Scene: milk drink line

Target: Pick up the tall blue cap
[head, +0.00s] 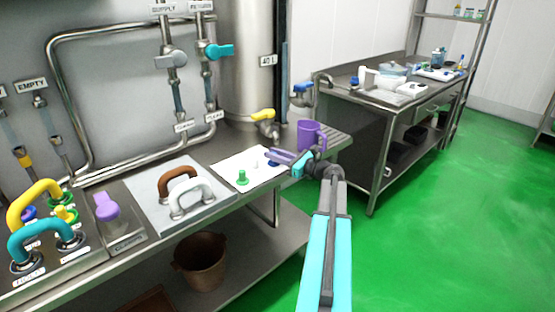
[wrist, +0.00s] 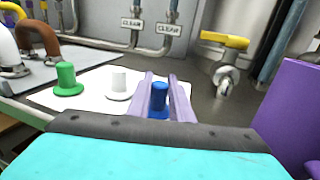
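The tall blue cap (wrist: 159,97) stands upright on a white sheet, with a wide blue base. In the head view the blue cap (head: 272,163) is partly hidden by my gripper (head: 277,155). In the wrist view my gripper (wrist: 163,85) has its two purple fingers apart, one on each side of the cap in the picture. A gap shows at the cap's right side; I cannot tell whether the left finger touches it. A white cap (wrist: 119,84) and a green cap (wrist: 67,80) stand to its left.
The white sheet (head: 226,170) lies on a steel bench. A purple jug (head: 308,134) stands close by at the right. A yellow-handled tap (head: 263,117) is behind. A board with brown and white handles (head: 163,212) lies to the left.

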